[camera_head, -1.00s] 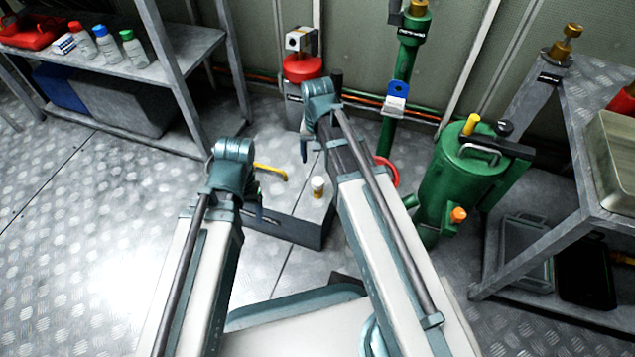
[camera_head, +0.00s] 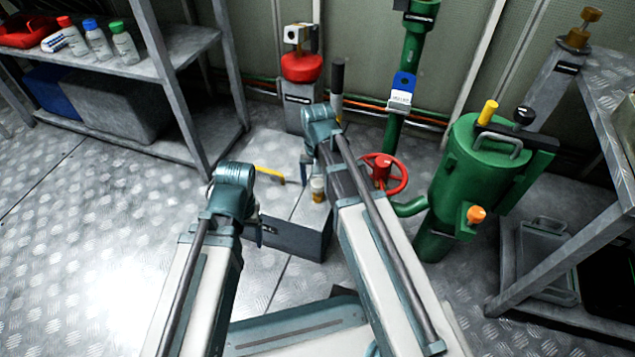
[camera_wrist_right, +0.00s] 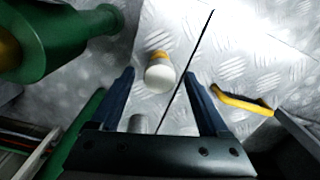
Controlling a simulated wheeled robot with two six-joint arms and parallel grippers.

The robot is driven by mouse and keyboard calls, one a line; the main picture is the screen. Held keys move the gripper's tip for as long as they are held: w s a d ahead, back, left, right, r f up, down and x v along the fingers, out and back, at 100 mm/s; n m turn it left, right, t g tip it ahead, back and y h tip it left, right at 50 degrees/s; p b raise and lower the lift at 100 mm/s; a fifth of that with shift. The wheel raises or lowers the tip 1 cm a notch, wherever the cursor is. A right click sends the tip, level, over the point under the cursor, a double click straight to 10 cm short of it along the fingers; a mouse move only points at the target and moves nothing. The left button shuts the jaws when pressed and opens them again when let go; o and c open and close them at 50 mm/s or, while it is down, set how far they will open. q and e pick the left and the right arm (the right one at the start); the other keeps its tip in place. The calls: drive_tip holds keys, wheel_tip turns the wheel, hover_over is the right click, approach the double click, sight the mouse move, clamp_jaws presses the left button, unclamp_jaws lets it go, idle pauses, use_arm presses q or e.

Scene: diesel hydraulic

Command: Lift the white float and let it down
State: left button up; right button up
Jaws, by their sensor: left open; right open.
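The white float (camera_head: 318,190), a small upright cylinder with a yellow-orange part, stands near a low grey box (camera_head: 292,240). In the right wrist view the float (camera_wrist_right: 160,75) shows its round white end, with orange behind it, over metal plate. My right gripper (camera_head: 308,166) is just above and left of the float in the head view. Its open fingers (camera_wrist_right: 159,84) appear on either side of the float in the wrist view; I see no contact, and the height gap is unclear. My left gripper (camera_head: 262,230) is open, low and left of the float, partly hidden by its own wrist.
A yellow handle (camera_head: 267,175) lies left of the float. A red handwheel (camera_head: 384,174) and a green tank (camera_head: 470,175) stand to the right. A red-topped unit (camera_head: 301,68) is behind. Shelving (camera_head: 185,55) is at left; open plate floor lies before it.

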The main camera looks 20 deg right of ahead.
clamp_jaws()
idle(0.3)
idle(1.1)
